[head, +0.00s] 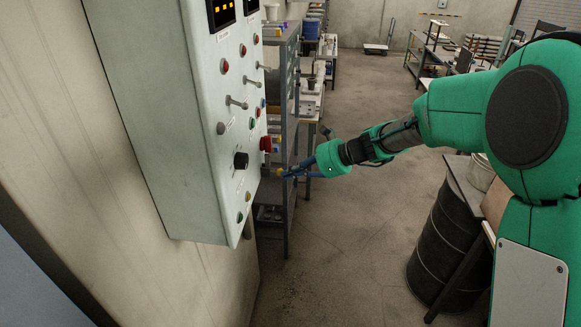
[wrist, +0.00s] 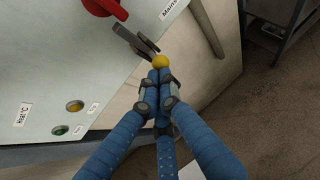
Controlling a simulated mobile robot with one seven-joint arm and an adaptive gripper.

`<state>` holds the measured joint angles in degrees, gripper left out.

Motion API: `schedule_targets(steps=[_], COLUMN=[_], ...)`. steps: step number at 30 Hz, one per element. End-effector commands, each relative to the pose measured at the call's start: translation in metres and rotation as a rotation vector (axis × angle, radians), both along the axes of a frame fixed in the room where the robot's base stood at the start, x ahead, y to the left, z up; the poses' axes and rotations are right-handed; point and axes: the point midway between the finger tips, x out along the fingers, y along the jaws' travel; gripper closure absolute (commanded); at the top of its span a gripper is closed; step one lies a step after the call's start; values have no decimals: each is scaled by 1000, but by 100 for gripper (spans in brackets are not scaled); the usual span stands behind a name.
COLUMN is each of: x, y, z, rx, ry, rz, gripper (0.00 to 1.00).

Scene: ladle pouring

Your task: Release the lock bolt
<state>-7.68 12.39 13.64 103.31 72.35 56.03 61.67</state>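The lock bolt's yellow ball knob (wrist: 160,60) shows in the wrist view next to a dark metal bracket (wrist: 132,40) at the edge of the control panel.
The pale control panel (head: 150,100) carries several switches and lamps. A red rotary knob (wrist: 105,5) sits above the bracket in the wrist view. A metal shelf (head: 275,205) stands behind my gripper. A black drum (head: 445,245) stands right; the floor between is clear.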

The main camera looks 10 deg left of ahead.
Motion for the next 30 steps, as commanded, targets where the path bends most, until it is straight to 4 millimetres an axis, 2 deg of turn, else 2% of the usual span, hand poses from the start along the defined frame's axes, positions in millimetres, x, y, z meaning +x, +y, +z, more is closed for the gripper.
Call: schedule_targets(steps=[1, 6, 20, 26, 30], x=[-1, -1, -1, -3, -5], y=[0, 1, -3, -15, -30], z=[-17, -27, -23, -13, -3], rx=[-1, 0, 0, 1, -1], ry=[7, 3, 2, 3, 3], rz=[1, 1, 0, -1, -2], gripper=[100, 100, 100, 100, 100])
